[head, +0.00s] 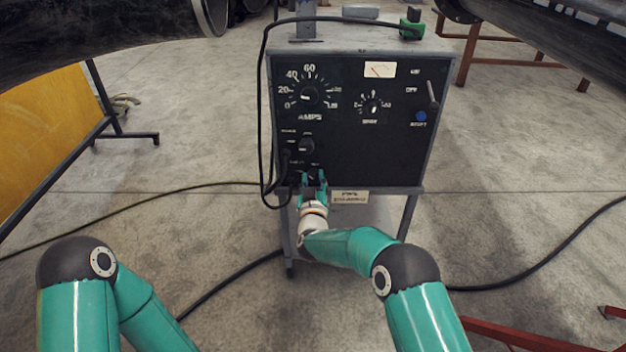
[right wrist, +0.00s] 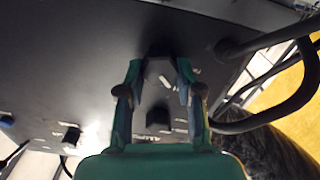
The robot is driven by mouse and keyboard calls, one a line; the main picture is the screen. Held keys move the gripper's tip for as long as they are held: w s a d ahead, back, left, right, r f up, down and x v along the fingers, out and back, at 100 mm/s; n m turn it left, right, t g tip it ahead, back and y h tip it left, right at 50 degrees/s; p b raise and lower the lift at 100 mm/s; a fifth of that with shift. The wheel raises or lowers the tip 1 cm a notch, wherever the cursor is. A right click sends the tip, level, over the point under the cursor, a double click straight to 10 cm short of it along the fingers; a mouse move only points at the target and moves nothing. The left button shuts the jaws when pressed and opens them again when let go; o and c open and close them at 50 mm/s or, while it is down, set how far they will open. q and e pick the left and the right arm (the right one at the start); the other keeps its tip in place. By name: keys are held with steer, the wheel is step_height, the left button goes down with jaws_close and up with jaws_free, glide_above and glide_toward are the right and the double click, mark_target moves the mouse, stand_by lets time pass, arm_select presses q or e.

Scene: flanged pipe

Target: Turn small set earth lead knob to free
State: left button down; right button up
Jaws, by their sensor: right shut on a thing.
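The small welding set (head: 345,125) is a black-fronted box on a grey trolley with several dials and knobs. A black earth lead knob (right wrist: 158,72) sits at the low left of its panel; in the head view it is mostly hidden by my right gripper (head: 313,180). In the right wrist view my right gripper (right wrist: 159,75) has one finger on each side of the knob and is shut on it. The knob's pointer setting and its label are too small to read. My left arm shows at lower left in the head view; its gripper is out of view.
Another black knob (head: 307,145) sits just above the gripped one. A thick black cable (head: 264,110) loops down the panel's left edge, close to my right gripper. Large dark pipes (head: 100,35) hang at the upper left. A yellow screen (head: 45,130) stands at left.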

steer(key=n+p, duration=0.1)
steer(key=n, duration=0.4)
steer(key=shift+a+n, duration=0.1)
steer(key=shift+n, duration=0.2)
steer(key=shift+a+f+n+p, duration=0.15)
steer(key=shift+n+p, duration=0.2)
steer(key=shift+n, duration=1.45)
steer(key=o, duration=1.2)
steer(key=shift+c, duration=0.2)
steer(key=s, duration=1.2)
steer(key=shift+f, duration=0.1)
